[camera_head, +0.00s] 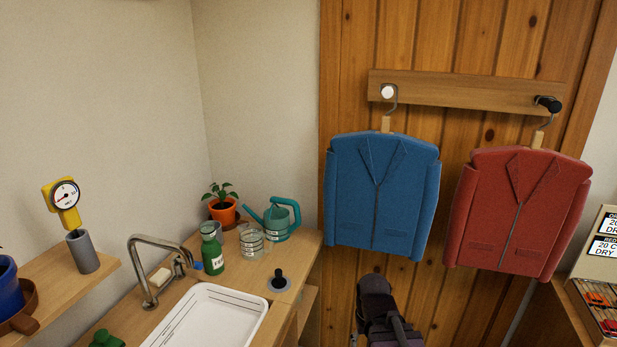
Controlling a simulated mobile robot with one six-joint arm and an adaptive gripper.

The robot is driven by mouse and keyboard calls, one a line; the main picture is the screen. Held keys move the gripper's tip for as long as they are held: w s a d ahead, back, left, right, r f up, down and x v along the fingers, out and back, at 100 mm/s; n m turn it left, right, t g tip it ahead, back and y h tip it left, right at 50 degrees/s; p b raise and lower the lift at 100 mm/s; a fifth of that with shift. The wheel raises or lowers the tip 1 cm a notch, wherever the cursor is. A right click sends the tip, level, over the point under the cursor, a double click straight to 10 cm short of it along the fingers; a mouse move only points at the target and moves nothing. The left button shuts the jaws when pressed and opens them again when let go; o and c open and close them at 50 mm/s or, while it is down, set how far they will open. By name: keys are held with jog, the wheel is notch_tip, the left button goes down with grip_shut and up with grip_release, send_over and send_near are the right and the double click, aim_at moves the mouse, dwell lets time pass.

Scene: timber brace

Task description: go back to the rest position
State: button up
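The dark end of my arm, with my gripper (375,287), shows at the bottom centre, in front of the timber wall and below the blue jacket (381,195). It is apart from the jacket in the picture. Its fingers are too dark and small to tell whether they are open or shut, and I see nothing clearly held. The blue jacket hangs from the white peg (388,92). A red jacket (516,211) hangs from the black peg (549,104) on the same wooden rail (466,91).
At left is a counter with a faucet (150,268), white tray (207,318), green bottle (212,254), glass beakers (251,243), teal watering can (279,221) and potted plant (223,211). A shelf holds a yellow gauge (64,200). A box (600,246) stands at right.

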notch_tip(320, 180, up, 9)
jog(key=p, duration=0.8)
jog(key=shift+r, duration=0.15)
dwell(0.7)
